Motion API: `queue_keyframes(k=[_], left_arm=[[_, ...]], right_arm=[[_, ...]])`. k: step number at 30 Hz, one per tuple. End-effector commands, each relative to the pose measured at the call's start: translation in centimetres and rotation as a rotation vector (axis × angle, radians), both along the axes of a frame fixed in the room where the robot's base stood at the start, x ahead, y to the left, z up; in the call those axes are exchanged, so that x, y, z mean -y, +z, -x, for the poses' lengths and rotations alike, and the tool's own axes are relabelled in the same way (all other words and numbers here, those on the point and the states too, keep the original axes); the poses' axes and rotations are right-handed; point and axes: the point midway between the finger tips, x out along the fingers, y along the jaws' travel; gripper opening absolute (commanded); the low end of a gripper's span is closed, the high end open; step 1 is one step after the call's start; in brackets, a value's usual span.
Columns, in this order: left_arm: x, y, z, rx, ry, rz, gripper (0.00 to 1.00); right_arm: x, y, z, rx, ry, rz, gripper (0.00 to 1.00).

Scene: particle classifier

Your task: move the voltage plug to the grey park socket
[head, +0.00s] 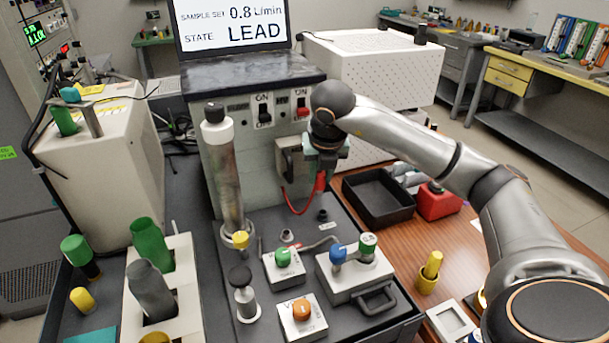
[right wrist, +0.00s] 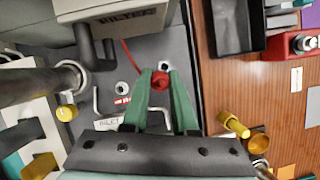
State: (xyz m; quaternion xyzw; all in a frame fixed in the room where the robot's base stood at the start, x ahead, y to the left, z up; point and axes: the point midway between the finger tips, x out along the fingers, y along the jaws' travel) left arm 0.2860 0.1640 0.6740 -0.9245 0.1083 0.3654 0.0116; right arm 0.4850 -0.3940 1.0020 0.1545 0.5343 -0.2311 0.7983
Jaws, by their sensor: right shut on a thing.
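The voltage plug is red; in the head view (head: 320,182) a red cable runs from it to the left. It also shows in the right wrist view (right wrist: 160,80), between the green fingertips. My right gripper (head: 326,165) is shut on it, fingers pointing down; its fingertips also show in the right wrist view (right wrist: 162,78). The plug is above the grey deck, apart from it in the head view. A small dark grey socket (head: 322,215) with a white label stands below it. A light-ringed socket (head: 287,236) is to its left. I cannot read their labels. My left gripper is not in view.
A filter box (head: 290,160) stands behind the plug, and a tall grey cylinder (head: 222,170) to the left. Boxes with green, blue and orange knobs (head: 302,310) fill the front deck. A black tray (head: 377,200) and red block (head: 437,203) stand right.

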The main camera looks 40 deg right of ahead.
Motion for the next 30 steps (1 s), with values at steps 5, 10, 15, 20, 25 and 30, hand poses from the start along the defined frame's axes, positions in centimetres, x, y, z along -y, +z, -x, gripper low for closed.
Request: queue_keyframes(k=[5,10,15,20,25,30], left_arm=[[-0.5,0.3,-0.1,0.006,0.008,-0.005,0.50],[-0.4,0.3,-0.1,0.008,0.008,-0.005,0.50],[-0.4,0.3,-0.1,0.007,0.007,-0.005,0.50],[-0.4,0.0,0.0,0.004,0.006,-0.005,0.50],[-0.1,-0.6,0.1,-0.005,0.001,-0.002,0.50],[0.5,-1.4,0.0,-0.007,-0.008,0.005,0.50]], right_arm=[[1.6,-0.4,-0.2,0.000,-0.005,0.000,0.00],[1.8,-0.4,-0.2,0.002,-0.006,0.000,0.00],[1.8,-0.4,-0.2,0.002,-0.006,-0.001,0.00],[1.8,-0.6,-0.2,0.002,-0.006,0.000,0.00],[1.7,-1.4,-0.2,0.001,-0.005,0.000,0.00],[1.8,-2.8,-0.2,0.000,-0.005,0.000,0.00]])
